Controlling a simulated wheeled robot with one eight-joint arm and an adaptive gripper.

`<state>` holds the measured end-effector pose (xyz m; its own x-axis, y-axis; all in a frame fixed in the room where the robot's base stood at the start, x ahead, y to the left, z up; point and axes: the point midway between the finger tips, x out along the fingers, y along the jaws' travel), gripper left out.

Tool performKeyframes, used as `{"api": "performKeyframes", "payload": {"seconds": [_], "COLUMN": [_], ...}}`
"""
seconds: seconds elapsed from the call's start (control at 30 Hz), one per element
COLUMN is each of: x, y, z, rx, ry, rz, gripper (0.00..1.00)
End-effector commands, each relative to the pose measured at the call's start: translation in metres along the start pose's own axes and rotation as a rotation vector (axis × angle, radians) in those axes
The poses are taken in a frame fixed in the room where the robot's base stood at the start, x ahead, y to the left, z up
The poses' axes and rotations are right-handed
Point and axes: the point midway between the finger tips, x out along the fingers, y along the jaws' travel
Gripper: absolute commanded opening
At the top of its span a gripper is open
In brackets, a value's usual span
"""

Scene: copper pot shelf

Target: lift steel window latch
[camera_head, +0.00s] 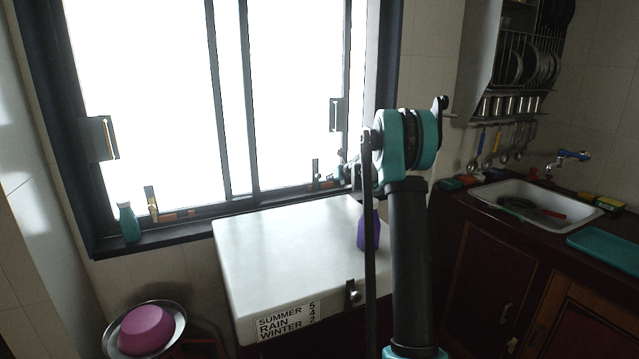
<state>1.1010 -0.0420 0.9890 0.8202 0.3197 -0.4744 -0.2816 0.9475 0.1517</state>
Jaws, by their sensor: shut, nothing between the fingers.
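A small upright grey metal piece (315,169) at the lower right of the window frame looks like the steel window latch. A similar upright, brass-toned piece (152,202) stands at the lower left of the frame. My gripper (335,173) is at the far end of my teal and black arm, just right of the grey piece. It is shut with nothing held. It is small and dark here, and my arm hides part of it. I cannot tell whether it touches the latch.
A white fridge top (280,250) lies below the window, with a purple bottle (369,230) partly behind my arm. A teal bottle (128,222) stands on the left sill. A sink (535,205) and dish rack (520,60) are at right.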

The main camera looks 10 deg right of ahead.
Motion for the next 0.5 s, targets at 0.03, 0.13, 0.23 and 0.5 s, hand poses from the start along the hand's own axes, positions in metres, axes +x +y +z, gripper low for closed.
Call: {"api": "performKeyframes", "payload": {"seconds": [0.03,0.13,0.23,0.5], "x": [0.001,0.007,0.018,0.064], "y": [0.000,0.000,0.000,0.001], "z": [0.000,0.000,0.000,0.000], "rx": [0.000,0.000,0.000,-0.001], "ry": [0.000,0.000,0.000,0.000], "rz": [0.000,0.001,0.001,0.001], "gripper": [0.00,0.00,0.00,0.00]}}
